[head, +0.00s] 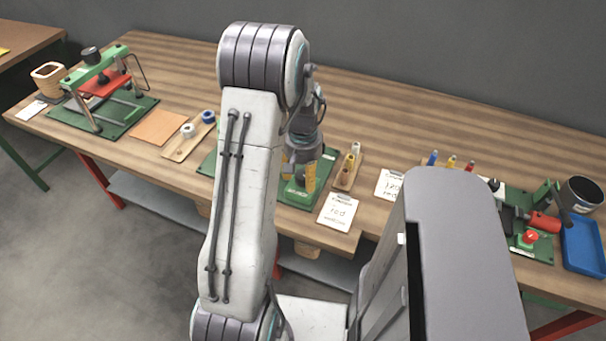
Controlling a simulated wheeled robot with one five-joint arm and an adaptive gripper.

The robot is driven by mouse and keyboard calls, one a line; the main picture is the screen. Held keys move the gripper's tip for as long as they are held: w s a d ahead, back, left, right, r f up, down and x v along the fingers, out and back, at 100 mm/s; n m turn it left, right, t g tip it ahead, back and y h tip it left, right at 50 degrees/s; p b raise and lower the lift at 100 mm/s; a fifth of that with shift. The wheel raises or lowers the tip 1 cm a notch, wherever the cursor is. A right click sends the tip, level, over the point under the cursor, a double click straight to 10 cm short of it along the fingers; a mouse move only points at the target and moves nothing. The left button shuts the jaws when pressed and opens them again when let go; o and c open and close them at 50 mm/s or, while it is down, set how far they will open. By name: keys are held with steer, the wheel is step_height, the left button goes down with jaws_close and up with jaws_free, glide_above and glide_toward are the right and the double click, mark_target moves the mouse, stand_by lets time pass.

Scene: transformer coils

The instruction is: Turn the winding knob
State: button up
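My gripper (300,182) points down over a green base plate (294,199) near the middle of the bench. Two yellow finger-like parts show apart at its lower end, with something small and dark between them. My arm and gripper cover most of the device on this plate. I cannot make out the winding knob, nor whether the gripper touches it.
A wooden holder (347,172) with small spools and a paper card (339,211) lie right of the plate. A tray with coils (190,138) and a green press frame (105,95) stand left. A red-handled device (540,222) and blue tray (584,245) are far right.

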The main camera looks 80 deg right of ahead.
steer(key=c, duration=0.9)
steer(key=shift+m, duration=0.6)
steer(key=m+b, duration=0.1)
steer(key=m, duration=0.1)
steer(key=shift+f+m, duration=0.1)
steer(key=shift+m, duration=0.2)
steer(key=shift+m+b, duration=0.6)
steer(key=shift+m, duration=1.8)
steer(key=o, duration=1.2)
steer(key=shift+s, duration=0.1)
